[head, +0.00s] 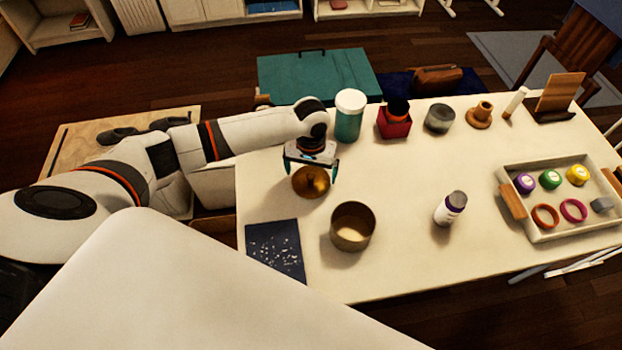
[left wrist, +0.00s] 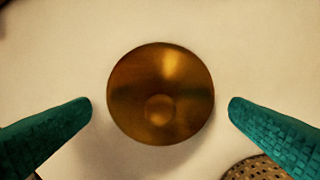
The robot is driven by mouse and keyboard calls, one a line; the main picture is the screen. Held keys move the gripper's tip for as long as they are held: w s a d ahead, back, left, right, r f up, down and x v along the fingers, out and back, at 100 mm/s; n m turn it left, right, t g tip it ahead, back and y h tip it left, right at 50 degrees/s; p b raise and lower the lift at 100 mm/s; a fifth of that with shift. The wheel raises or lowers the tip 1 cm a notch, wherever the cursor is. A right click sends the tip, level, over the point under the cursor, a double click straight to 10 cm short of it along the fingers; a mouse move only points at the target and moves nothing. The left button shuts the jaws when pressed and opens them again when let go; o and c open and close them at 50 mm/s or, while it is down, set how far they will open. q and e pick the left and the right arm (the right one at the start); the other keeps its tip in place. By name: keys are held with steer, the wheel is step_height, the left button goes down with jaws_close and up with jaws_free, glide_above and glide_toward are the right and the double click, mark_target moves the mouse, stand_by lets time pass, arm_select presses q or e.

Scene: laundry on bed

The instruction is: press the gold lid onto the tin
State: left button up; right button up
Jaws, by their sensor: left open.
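The gold lid (head: 310,183) is round and domed with a small knob. In the left wrist view the lid (left wrist: 160,93) sits between my open fingers, with a gap on both sides. My left gripper (head: 310,172) is open above the lid and holds nothing. The tin (head: 352,241) is an open gold cylinder, standing upright in front of the lid and slightly to its right. In the left wrist view, a perforated rim at the bottom right (left wrist: 257,168) is only partly seen. My right gripper is not in view.
A dark speckled mat (head: 275,250) lies left of the tin. A white bottle (head: 450,208) stands to its right. A teal jar (head: 349,116) and a red container (head: 394,120) stand behind the lid. A tray (head: 560,228) with several small items is at right. The table's middle is clear.

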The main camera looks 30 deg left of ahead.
mark_target(311, 175)
arm_select(q)
step_height(311, 175, down, 2)
steer(key=shift+f, duration=0.1)
steer(key=c, duration=0.6)
steer(key=shift+r, duration=5.1)
steer(key=shift+c, duration=0.2)
